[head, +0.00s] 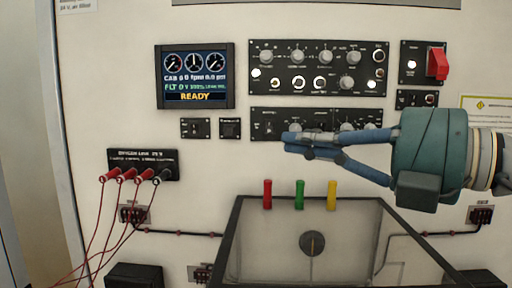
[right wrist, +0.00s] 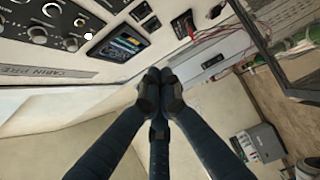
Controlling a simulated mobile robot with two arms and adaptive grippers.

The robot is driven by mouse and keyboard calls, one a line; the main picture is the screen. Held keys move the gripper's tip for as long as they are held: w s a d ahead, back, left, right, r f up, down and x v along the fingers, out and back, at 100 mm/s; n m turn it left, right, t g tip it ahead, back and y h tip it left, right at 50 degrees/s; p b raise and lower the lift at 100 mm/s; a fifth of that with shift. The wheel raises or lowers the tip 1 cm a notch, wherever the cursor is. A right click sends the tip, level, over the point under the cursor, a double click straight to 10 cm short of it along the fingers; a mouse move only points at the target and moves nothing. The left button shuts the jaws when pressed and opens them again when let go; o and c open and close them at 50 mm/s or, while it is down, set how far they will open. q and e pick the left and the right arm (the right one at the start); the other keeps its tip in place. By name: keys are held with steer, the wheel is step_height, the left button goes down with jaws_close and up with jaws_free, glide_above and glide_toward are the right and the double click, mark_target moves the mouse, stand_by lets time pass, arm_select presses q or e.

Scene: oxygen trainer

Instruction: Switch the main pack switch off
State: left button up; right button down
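The task's main pack switch cannot be picked out for sure, as the labels are too small to read. Candidates are the small switch panel (head: 195,128) below the display, a second small panel (head: 230,128) beside it, and the toggle at the left of the lower black panel (head: 268,127). My right gripper (head: 290,140) comes in from the right, its fingers in front of the lower panel's bottom edge, hiding part of it. In the right wrist view its fingertips (right wrist: 160,88) meet with nothing between them. My left gripper is not in view.
The display (head: 195,77) reads READY. A knob panel (head: 318,67) and a red-guarded switch (head: 437,63) are above. Red leads hang from a plug panel (head: 150,158) at left. A dark-framed clear box (head: 270,240) stands below, near red, green and yellow handles (head: 299,195).

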steer(key=w+d+m+t+h, duration=0.2)
steer(key=d+h, duration=0.1)
steer(key=p, duration=0.6)
glide_toward(269, 127)
steer(key=w+a+f, duration=0.2)
steer(key=w+a, duration=0.1)
steer(key=a, duration=0.3)
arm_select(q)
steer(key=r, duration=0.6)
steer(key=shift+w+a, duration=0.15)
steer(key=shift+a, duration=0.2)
arm_select(e)
steer(key=shift+w+d, duration=0.1)
steer(key=shift+w, duration=0.05)
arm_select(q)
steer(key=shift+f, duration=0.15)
